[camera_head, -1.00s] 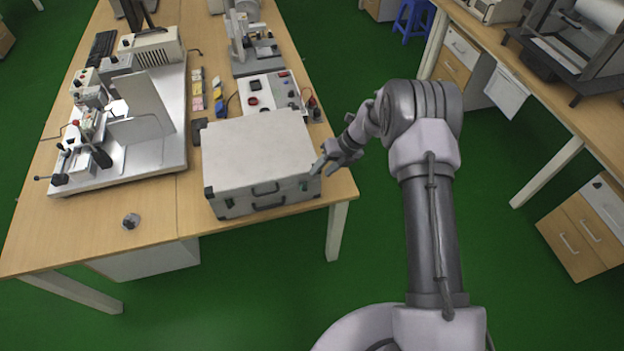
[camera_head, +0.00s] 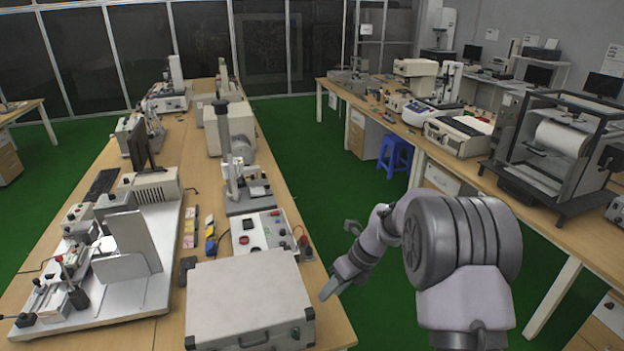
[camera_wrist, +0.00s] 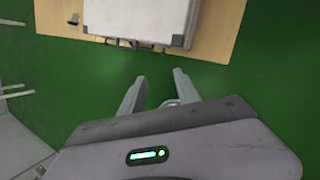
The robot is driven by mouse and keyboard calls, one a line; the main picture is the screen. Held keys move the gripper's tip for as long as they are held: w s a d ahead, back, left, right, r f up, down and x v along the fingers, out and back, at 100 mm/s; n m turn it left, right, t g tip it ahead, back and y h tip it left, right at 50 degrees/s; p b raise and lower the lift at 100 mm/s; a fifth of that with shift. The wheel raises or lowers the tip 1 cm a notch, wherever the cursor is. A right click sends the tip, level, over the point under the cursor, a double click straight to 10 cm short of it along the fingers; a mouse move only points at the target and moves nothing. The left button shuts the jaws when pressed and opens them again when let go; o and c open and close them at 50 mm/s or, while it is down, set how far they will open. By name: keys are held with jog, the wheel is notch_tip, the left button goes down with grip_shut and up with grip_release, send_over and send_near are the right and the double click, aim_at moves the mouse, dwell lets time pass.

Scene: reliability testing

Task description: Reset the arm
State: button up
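My arm extends from the lower right of the head view, with its end reaching left towards the table's right edge. My gripper (camera_head: 332,288) hangs just right of the silver case, apart from it as far as I can tell. In the wrist view my gripper (camera_wrist: 158,82) shows two grey fingers with a clear gap between them, over green floor. It is open and empty. The silver-white case (camera_head: 250,298) lies closed on the wooden table (camera_head: 172,325); its edge with latches also shows at the top of the wrist view (camera_wrist: 135,18).
A control box with red knobs (camera_head: 262,232) and a white-plated test rig (camera_head: 120,285) stand on the same table. A second bench (camera_head: 540,215) with machines runs along the right. A blue stool (camera_head: 395,157) stands by it. Green floor lies open between.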

jog(key=s+d+r+n+t+h+b, duration=0.1)
jog(key=s+r+n+b, duration=0.4)
jog(key=s, duration=0.3)
jog(key=s+r+n+t+h+b, duration=0.1)
jog(key=s+r+n+t+b, duration=0.2)
jog(key=s+n, duration=0.4)
jog(key=s+d+f+n+b, duration=0.1)
jog(key=s+f+n+b, duration=0.1)
jog(key=s+n+b, duration=0.2)
jog(key=s+d+f+n+t+h+b, duration=0.1)
jog(key=s+n+b, duration=0.3)
jog(key=s+n, duration=0.4)
jog(key=s+f, duration=0.1)
jog(key=s, duration=0.3)
jog(key=shift+s+f, duration=0.4)
jog(key=shift+d, duration=0.1)
